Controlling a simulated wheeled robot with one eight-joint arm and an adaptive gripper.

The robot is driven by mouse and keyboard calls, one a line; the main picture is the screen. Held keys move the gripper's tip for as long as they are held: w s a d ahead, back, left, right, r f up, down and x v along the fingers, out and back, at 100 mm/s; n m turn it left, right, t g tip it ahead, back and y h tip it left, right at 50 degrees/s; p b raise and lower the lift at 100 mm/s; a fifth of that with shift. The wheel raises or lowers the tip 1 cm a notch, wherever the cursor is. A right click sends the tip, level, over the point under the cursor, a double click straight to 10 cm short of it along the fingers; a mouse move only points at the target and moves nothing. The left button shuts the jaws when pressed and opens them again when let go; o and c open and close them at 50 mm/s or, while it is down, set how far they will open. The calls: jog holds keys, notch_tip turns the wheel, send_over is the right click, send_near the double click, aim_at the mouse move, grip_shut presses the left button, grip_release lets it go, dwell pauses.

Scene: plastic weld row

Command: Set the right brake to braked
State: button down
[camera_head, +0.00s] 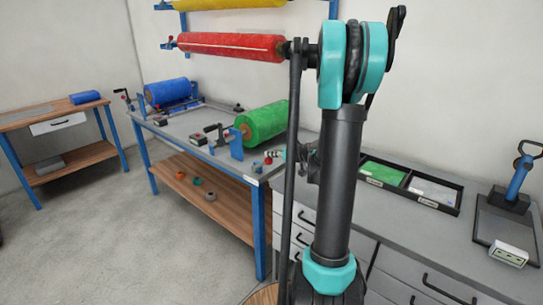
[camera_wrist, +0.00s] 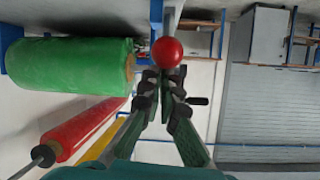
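In the wrist view a round red knob (camera_wrist: 168,51) sits right at the tips of my gripper (camera_wrist: 161,76), a little above them in the picture. The fingertips are close together. I cannot tell whether they touch the knob or hold its stem. The green roll (camera_wrist: 70,65) lies to the left of the knob. In the head view the green roll (camera_head: 264,122) is at the right end of the blue-framed bench, with small red parts (camera_head: 268,160) near the bench corner. My gripper is mostly hidden behind my arm there. The brake's setting is not readable.
A blue roll (camera_head: 168,92) with its own crank is farther left on the bench (camera_head: 190,123). A red roll (camera_head: 232,46) hangs on the wall. A grey counter (camera_head: 400,230) with a black tray (camera_head: 455,208) is at right. The floor at left is clear.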

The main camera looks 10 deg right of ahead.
jog(key=r, duration=0.1)
jog(key=w+r, duration=0.1)
jog(key=r, duration=0.1)
jog(key=shift+w+a+r, duration=0.1)
jog(key=shift+w+a, duration=0.15)
jog(key=shift+w, duration=0.1)
jog(key=f+v, duration=0.2)
jog(key=v, duration=0.7)
jog(key=shift+s+d, duration=0.45)
jog(key=shift+s, duration=0.15)
jog(key=shift+r, duration=0.1)
jog(key=s+a+f+m+g+h, duration=0.1)
jog(key=s+a+f+g, duration=0.2)
jog(key=s+a+f, duration=0.3)
jog(key=s+a+f+m+g+h, duration=0.1)
jog(key=s+a+f+g, duration=0.2)
jog(key=s, duration=0.4)
jog(key=s+f+m+g+h, duration=0.1)
jog(key=s+f+h, duration=0.4)
jog(key=s, duration=0.8)
jog(key=shift+d+f+m, duration=0.35)
jog(key=shift+f+m, duration=0.15)
jog(key=shift+m, duration=0.3)
